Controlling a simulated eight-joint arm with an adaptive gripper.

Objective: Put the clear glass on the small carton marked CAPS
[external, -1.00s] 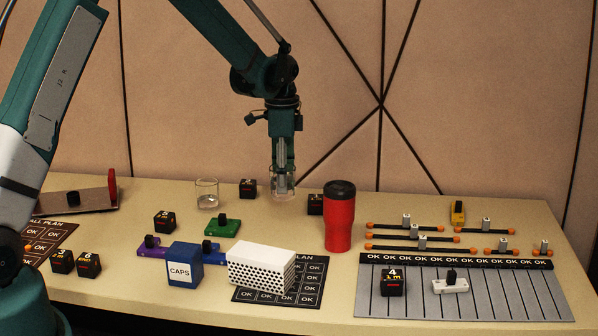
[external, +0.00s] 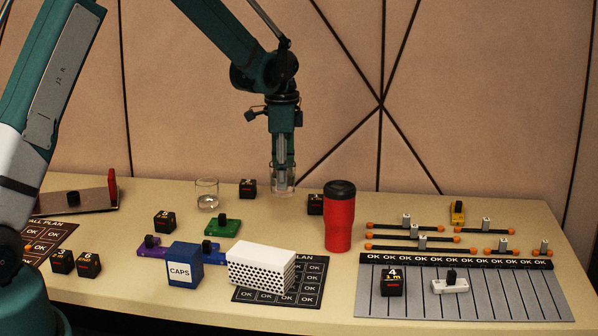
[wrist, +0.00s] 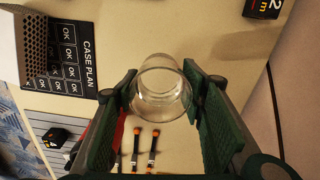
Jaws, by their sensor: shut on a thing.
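My gripper (external: 283,172) is shut on a clear glass (external: 283,183), held upright at the back middle of the desk. The wrist view shows the held glass (wrist: 162,88) between the two green fingers (wrist: 162,105). Its base looks slightly above the desktop. Another clear glass (external: 207,195) stands on the desk to the left. The small blue carton marked CAPS (external: 184,270) stands at the front, left of and nearer than my gripper. Its top is bare.
A white perforated box (external: 261,267) stands right of the carton. A red tumbler (external: 339,220) stands right of my gripper. Black numbered cubes (external: 248,188) and a green block (external: 222,226) lie around.

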